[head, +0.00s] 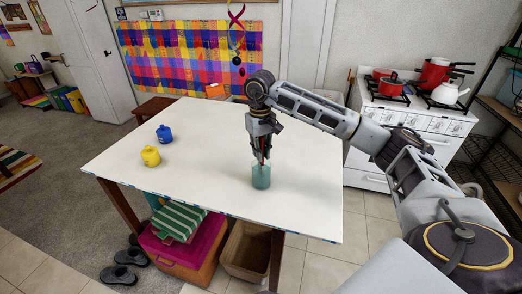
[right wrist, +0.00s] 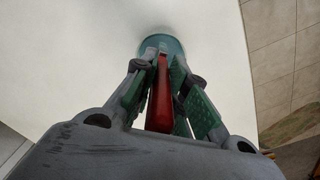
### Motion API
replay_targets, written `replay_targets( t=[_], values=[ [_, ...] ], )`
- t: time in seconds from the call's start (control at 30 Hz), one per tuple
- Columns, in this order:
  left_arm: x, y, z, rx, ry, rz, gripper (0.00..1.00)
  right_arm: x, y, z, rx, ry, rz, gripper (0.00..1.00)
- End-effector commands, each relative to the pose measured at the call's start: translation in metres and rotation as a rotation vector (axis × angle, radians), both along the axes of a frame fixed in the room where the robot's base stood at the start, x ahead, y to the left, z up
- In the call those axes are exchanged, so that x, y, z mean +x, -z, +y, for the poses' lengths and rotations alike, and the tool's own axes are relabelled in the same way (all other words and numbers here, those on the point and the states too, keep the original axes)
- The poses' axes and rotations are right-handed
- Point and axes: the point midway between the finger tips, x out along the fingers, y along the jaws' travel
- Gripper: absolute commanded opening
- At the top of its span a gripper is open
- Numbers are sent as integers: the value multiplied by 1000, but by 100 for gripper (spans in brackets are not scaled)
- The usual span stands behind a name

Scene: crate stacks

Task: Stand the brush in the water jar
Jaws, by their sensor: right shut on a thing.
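The brush shows as a red, upright handle (head: 266,144) in the head view and as a long red handle (right wrist: 161,95) in the right wrist view. My right gripper (head: 261,153) is shut on it, pointing down, directly above the water jar. The fingers (right wrist: 163,62) sit on both sides of the handle in the right wrist view. The water jar (head: 261,180) is teal and stands upright near the table's front edge; its rim (right wrist: 174,44) shows beyond the fingertips. The brush's lower end is at the jar's mouth; I cannot tell how far inside it is. My left gripper is not in view.
The white table (head: 205,140) is mostly clear. A yellow pot (head: 150,156) and a blue pot (head: 164,134) stand at its left. A stove (head: 405,125) with red pots is behind at the right. Boxes and a brown basket (head: 246,250) lie below the table.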

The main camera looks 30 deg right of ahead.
Motion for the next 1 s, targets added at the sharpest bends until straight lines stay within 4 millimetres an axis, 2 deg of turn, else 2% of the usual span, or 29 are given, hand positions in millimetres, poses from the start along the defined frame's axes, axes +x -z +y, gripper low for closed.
replay_targets(
  t=[0.4, 0.43, 0.6, 1.0],
  values=[
    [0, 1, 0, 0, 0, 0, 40, 0, 2, 0, 0, 0, 0, 0],
    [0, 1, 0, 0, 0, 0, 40, 0, 2, 0, 0, 0, 0, 17],
    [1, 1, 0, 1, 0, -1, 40, 0, 2, 0, 0, 0, 0, 39],
    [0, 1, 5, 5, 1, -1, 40, 0, 0, 0, 1, 0, -1, 40]
  ],
)
